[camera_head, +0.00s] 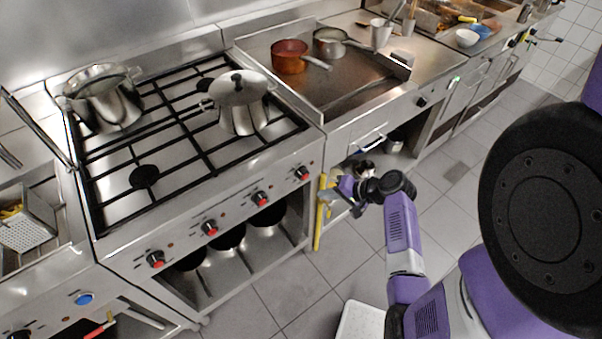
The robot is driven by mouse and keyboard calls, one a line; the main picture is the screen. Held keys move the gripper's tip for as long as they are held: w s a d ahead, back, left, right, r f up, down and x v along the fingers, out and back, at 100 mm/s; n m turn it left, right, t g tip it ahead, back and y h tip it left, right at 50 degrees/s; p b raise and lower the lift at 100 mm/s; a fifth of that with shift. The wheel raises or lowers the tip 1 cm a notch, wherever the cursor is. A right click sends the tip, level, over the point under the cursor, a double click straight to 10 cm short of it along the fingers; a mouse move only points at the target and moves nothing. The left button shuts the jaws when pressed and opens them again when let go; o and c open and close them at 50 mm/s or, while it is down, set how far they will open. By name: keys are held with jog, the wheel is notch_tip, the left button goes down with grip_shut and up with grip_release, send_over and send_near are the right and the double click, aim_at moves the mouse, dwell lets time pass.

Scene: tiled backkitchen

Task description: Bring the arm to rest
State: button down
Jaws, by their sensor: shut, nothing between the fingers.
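My purple and black arm (402,235) rises from the lower right. It bends at a black wrist, and my gripper (329,196) points left from there. The gripper is shut and empty. It is small in the picture, in front of the counter between the stove and the griddle section. A yellow upright piece (319,222) shows right beside the fingertips; I cannot tell whether they touch.
The stove (150,190) holds a large pot (104,98) and a lidded pot (240,110). A copper pan (290,57) and a steel pan (329,41) stand on the griddle (345,90). The tiled floor (290,275) is open in front, with a white object (361,322) near my arm.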

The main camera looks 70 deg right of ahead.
dwell(0.3)
jog(key=s+d+r+g+h, duration=0.2)
jog(key=d+r+h, duration=0.2)
jog(key=d+h, duration=0.2)
jog(key=a+r+n+t+b, duration=0.1)
jog(key=a+r+n+t, duration=0.15)
jog(key=a+r, duration=0.45)
jog(key=a+r+n+t, duration=0.2)
jog(key=a+r+n, duration=0.15)
jog(key=a, duration=0.75)
jog(key=a+r+n+t+b, duration=0.1)
jog(key=a+r+n+t, duration=0.1)
jog(key=a+r+n, duration=0.45)
jog(key=s+a+n+y, duration=0.2)
jog(key=s+a+y, duration=0.1)
jog(key=a, duration=0.5)
jog(key=s+a+r+n+y, duration=0.1)
jog(key=s+a+y, duration=0.3)
jog(key=a, duration=0.4)
jog(key=shift+a+n+b, duration=0.15)
jog(key=shift+n+b, duration=0.25)
jog(key=shift+n, duration=0.45)
